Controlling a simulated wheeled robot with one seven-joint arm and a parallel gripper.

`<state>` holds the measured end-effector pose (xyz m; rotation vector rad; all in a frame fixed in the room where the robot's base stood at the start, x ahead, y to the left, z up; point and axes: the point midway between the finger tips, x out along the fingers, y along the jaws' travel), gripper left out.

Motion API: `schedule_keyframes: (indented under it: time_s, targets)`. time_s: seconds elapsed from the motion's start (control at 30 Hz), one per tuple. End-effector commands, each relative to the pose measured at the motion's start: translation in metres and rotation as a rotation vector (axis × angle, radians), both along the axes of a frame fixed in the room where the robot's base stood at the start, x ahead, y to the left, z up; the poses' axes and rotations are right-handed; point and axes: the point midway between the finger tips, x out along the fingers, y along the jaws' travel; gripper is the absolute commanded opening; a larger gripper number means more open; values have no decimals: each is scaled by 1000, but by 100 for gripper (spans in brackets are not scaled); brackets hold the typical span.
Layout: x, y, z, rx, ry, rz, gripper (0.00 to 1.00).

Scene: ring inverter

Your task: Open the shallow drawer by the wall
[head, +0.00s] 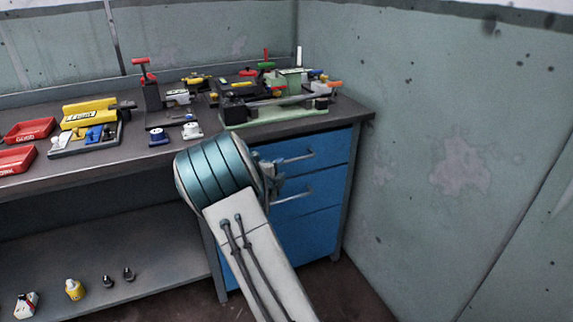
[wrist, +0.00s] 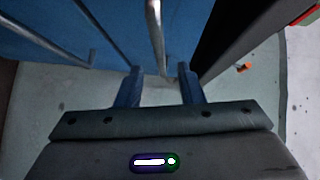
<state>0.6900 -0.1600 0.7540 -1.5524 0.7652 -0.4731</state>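The blue drawer unit (head: 325,210) stands under the right end of the workbench, near the wall. Its shallow top drawer (head: 332,149) looks closed and has a horizontal metal bar handle (head: 296,158). My gripper (head: 277,178) is in front of the drawer fronts, partly hidden by my own arm. In the wrist view my gripper (wrist: 160,86) is open, its two blue fingers apart. The top handle (wrist: 156,30) runs down between the fingertips, with gaps visible on both sides. Whether it lies at fingertip depth is hard to tell.
A lower drawer's handle (head: 294,198) sits below; it also shows in the wrist view (wrist: 92,58). The workbench top (head: 135,150) overhangs the drawers and carries tools and red trays (head: 30,129). The wall (head: 440,150) closes the right side. Small items lie on the lower shelf (head: 150,270).

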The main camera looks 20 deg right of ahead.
Motion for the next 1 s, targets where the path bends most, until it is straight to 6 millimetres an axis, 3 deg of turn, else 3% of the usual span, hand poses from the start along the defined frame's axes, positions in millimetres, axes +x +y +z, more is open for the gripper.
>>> schedule_keyframes:
  time_s: [0.1, 0.3, 0.77, 0.9, 1.0]
  targets:
    - [17, -19, -4, -2, 1, -2, 34]
    - [37, -39, -8, -2, 1, -1, 34]
    - [45, -46, -9, 0, 2, 1, 34]
    - [45, -46, -9, 0, 2, 1, 0]
    - [45, -46, -9, 0, 2, 1, 0]
